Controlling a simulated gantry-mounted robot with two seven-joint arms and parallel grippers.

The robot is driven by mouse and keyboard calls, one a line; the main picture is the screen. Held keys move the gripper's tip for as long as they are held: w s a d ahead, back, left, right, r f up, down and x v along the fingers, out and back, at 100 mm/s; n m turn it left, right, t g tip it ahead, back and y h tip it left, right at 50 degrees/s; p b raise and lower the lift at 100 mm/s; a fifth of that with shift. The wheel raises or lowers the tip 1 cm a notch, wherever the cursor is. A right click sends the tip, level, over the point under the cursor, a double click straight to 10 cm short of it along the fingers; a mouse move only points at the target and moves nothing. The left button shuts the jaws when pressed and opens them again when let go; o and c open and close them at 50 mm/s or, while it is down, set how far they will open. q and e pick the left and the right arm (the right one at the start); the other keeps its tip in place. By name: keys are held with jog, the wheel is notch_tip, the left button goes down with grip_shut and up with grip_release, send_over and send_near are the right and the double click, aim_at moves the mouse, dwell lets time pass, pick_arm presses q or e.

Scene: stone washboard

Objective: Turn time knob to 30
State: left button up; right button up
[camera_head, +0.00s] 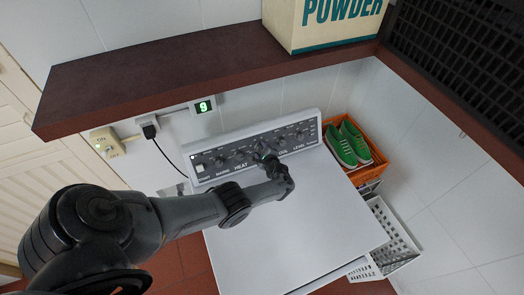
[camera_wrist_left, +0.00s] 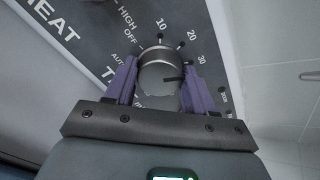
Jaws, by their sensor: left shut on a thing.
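The time knob (camera_wrist_left: 158,75) is a round grey knob on the dark control panel, with dial numbers 10, 20 and 30 around it. My left gripper (camera_wrist_left: 160,90) has its purple fingers on both sides of the knob and is shut on it. A dark line on the knob's face points to the right, roughly toward the side of the 30; its exact reading cannot be told. In the head view, my left gripper (camera_head: 266,160) is at the middle of the control panel (camera_head: 208,161) and hides the knob. My right gripper is not in view.
The white machine top (camera_head: 310,215) is clear in front of the panel. A brown shelf (camera_head: 150,80) with a powder box (camera_head: 310,30) overhangs behind. An orange crate (camera_head: 378,158) with green shoes (camera_head: 345,145) and a white basket (camera_head: 400,245) stand at right.

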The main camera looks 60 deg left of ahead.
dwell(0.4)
pick_arm(q)
jog(key=o, duration=1)
jog(key=shift+o, duration=0.2)
jog(key=shift+d+r, duration=0.1)
jog(key=shift+d+r+p, duration=0.15)
jog(key=shift+d+p, duration=0.05)
jog(key=shift+p, duration=0.15)
jog(key=shift+p+v, duration=0.85)
jog(key=shift+v, duration=0.3)
send_near(262, 149)
jog(key=shift+s+d+r, duration=0.15)
jog(key=shift+s+d, duration=0.2)
jog(key=shift+d, duration=0.35)
jog(key=shift+d, duration=0.1)
